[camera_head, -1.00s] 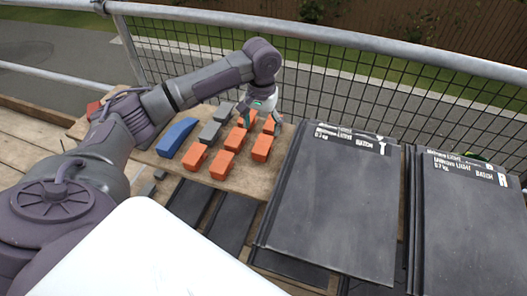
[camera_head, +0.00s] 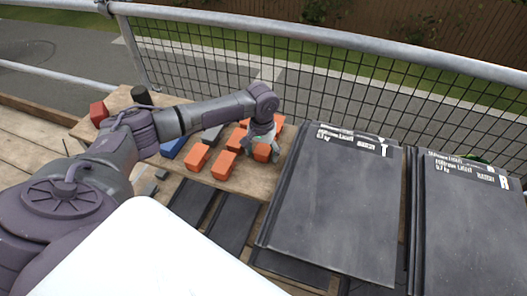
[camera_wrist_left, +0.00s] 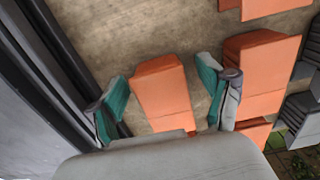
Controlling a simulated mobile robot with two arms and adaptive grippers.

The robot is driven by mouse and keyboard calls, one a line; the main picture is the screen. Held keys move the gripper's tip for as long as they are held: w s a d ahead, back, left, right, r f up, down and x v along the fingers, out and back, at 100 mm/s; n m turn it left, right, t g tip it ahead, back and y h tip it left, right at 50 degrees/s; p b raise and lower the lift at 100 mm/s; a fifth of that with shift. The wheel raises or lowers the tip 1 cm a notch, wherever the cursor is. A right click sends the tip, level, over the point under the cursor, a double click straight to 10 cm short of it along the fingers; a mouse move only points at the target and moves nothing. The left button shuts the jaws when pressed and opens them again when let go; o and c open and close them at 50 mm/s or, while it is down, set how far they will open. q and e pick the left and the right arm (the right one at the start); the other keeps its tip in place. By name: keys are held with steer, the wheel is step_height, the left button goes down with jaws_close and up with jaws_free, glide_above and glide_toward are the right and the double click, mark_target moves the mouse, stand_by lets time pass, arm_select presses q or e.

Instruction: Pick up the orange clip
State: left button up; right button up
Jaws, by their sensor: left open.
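Several orange clips lie on the wooden board. One orange clip (camera_wrist_left: 162,88) lies between the two green-padded fingers of my left gripper (camera_wrist_left: 164,98) in the left wrist view, with a gap on each side. In the head view, my left gripper (camera_head: 260,145) is low over this front right orange clip (camera_head: 262,153), partly hiding it. The gripper is open and not closed on anything. Another orange clip (camera_wrist_left: 262,68) is right beside the right finger in the wrist view. My right gripper is not in view.
The wooden board (camera_head: 262,180) also holds grey clips (camera_head: 211,136) and a blue piece (camera_head: 173,147). Dark roof tile stacks (camera_head: 335,200) stand close on the right. A mesh fence with a metal rail (camera_head: 330,38) runs behind.

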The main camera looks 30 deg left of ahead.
mark_target(262, 151)
arm_select(q)
steer(key=shift+r, duration=0.1)
steer(key=c, duration=1.2)
steer(key=shift+r, duration=0.65)
step_height(262, 151, up, 3)
steer(key=shift+f, duration=0.15)
steer(key=w+d+r, duration=0.1)
steer(key=d+r, duration=0.1)
steer(key=d, duration=0.1)
steer(key=w+d+r, duration=0.1)
steer(key=d+r, duration=0.1)
steer(key=d, duration=0.2)
steer(key=w+d+r+b, duration=0.1)
steer(key=d+r, duration=0.2)
steer(key=d, duration=0.1)
steer(key=shift+w+d, duration=0.1)
steer(key=shift+d, duration=0.05)
